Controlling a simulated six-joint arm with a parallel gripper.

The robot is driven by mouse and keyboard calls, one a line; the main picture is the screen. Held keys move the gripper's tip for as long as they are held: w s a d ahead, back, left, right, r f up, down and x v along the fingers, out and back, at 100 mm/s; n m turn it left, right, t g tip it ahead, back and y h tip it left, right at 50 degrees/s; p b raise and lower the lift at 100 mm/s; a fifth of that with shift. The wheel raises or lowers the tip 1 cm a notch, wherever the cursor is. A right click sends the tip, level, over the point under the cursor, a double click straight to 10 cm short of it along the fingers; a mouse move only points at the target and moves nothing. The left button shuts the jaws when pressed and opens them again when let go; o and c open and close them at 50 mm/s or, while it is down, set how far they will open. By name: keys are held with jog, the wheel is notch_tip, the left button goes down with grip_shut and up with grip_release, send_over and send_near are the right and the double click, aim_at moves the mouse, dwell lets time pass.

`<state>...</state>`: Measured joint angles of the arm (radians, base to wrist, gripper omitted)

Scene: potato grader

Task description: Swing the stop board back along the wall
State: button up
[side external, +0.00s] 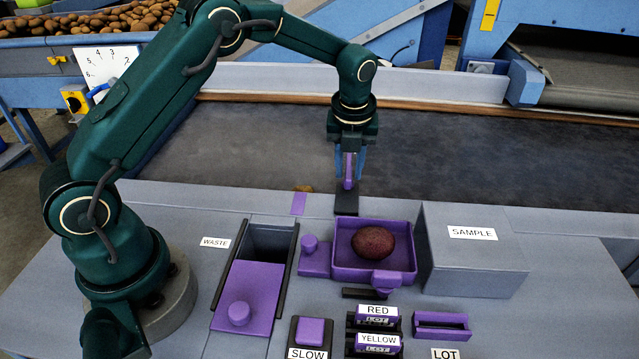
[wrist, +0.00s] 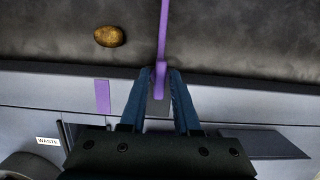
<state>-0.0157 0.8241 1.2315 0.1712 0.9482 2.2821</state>
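The stop board (wrist: 164,28) shows in the wrist view as a thin purple strip, reaching from the wall (wrist: 60,69) out over the dark belt. Its purple upright end (side external: 348,170) shows in the side view above a dark block on the wall. My gripper (side external: 350,178) points down over this end, with one blue finger on each side. The fingers look apart, with a small gap beside the purple part in the side view. In the wrist view the fingertips (wrist: 161,75) flank it closely. The rest of the board is hidden behind my gripper in the side view.
A potato (wrist: 109,36) lies on the belt (side external: 440,150), left of the board. A purple patch (side external: 298,204) marks the wall top. In front are a purple tray (side external: 342,270) holding a dark red potato (side external: 373,243), the SAMPLE box (side external: 475,260) and the WASTE opening (side external: 270,240).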

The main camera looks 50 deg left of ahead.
grip_shut()
jog(key=m, duration=0.5)
jog(key=shift+h, duration=0.4)
jog(key=shift+o, duration=0.9)
grip_release()
jog(key=shift+t, duration=0.3)
jog(key=shift+w+v, duration=0.25)
jog(key=shift+v, duration=0.95)
jog(key=shift+w+v, duration=0.2)
jog(key=shift+v, duration=1.05)
jog(key=shift+a+r, duration=0.1)
jog(key=shift+a, duration=0.05)
